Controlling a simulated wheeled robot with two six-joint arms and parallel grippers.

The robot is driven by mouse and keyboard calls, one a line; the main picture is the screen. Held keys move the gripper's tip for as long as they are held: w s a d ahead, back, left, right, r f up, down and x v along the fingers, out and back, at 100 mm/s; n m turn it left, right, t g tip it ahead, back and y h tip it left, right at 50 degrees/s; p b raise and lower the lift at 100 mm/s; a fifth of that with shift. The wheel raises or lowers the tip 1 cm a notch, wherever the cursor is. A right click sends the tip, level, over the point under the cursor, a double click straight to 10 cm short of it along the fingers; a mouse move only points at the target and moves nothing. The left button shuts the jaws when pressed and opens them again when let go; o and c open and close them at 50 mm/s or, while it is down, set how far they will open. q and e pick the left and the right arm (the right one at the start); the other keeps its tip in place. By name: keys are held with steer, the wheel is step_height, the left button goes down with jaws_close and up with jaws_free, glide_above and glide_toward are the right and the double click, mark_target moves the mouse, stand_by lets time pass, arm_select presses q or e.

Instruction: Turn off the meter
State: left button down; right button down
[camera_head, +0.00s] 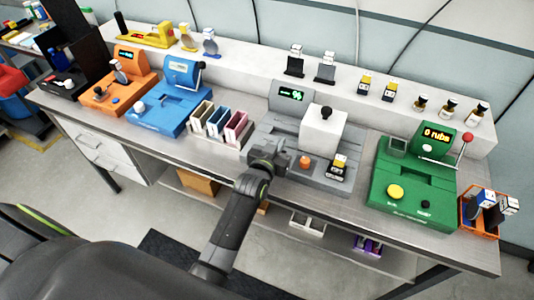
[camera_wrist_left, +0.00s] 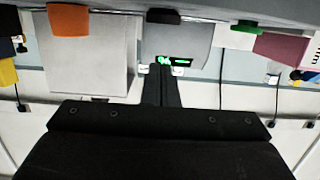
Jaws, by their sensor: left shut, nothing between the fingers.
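The grey meter (camera_head: 262,128) stands in the middle of the workbench, with a white block (camera_head: 323,130) topped by a black knob, and an orange button (camera_head: 305,162) at its front. Its small screen (camera_head: 292,95) is lit with green characters. The lit screen also shows in the left wrist view (camera_wrist_left: 172,58), where the picture looks upside down. My left gripper (camera_head: 268,157) is shut and empty at the front left of the meter, left of the orange button. Its shut fingers (camera_wrist_left: 161,72) overlap the screen in the wrist view. It hides part of the meter's front. My right gripper is not in view.
A green machine (camera_head: 412,190) with a red-tipped lever stands to the right. Blue (camera_head: 172,110) and orange (camera_head: 118,92) machines stand to the left. A rack of coloured cards (camera_head: 218,125) is close left of my gripper. A raised shelf behind holds small items.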

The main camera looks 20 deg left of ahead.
arm_select(q)
steer(key=s+r+p, duration=0.2)
steer(key=s+r, duration=0.1)
steer(key=s, duration=0.6)
steer(key=shift+s+a+r+p, duration=0.2)
steer(key=shift+r+p, duration=0.05)
steer(key=shift+p, duration=0.1)
